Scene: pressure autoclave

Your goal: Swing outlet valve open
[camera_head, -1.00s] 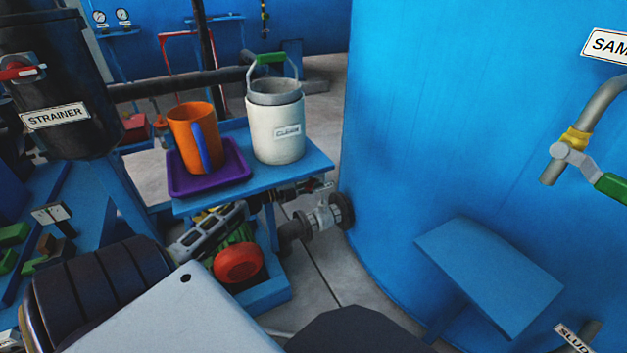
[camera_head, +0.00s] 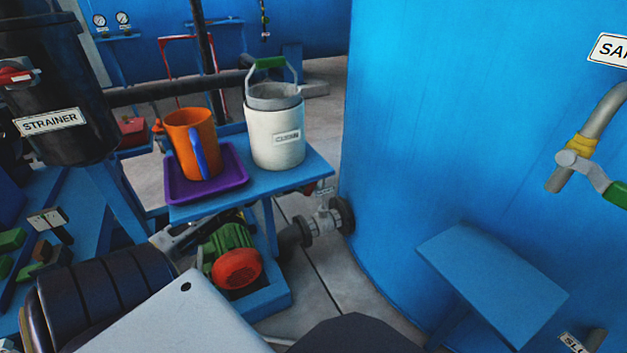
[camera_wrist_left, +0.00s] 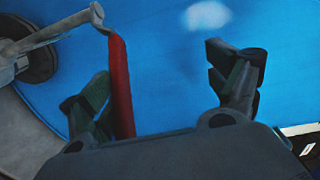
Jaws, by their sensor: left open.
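The outlet valve (camera_head: 322,218) is a grey fitting on the pipe low between the blue stand and the big blue tank. Its label is too small to read. In the left wrist view a lever with a red grip (camera_wrist_left: 121,88) runs down from a grey arm at upper left. My left gripper (camera_wrist_left: 168,75) is open. The red grip is at the left finger, toward the inside of the jaws; I cannot tell whether they touch. The right finger is well apart from it. My right gripper is not in view.
The blue stand (camera_head: 308,163) above the pump carries a purple tray (camera_head: 233,187) with an orange mug (camera_head: 180,130) and a white CLEAN bucket (camera_head: 275,140). A red-and-green pump (camera_head: 237,268) sits below. The blue tank (camera_head: 430,130) and its ledge (camera_head: 492,275) bound the right.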

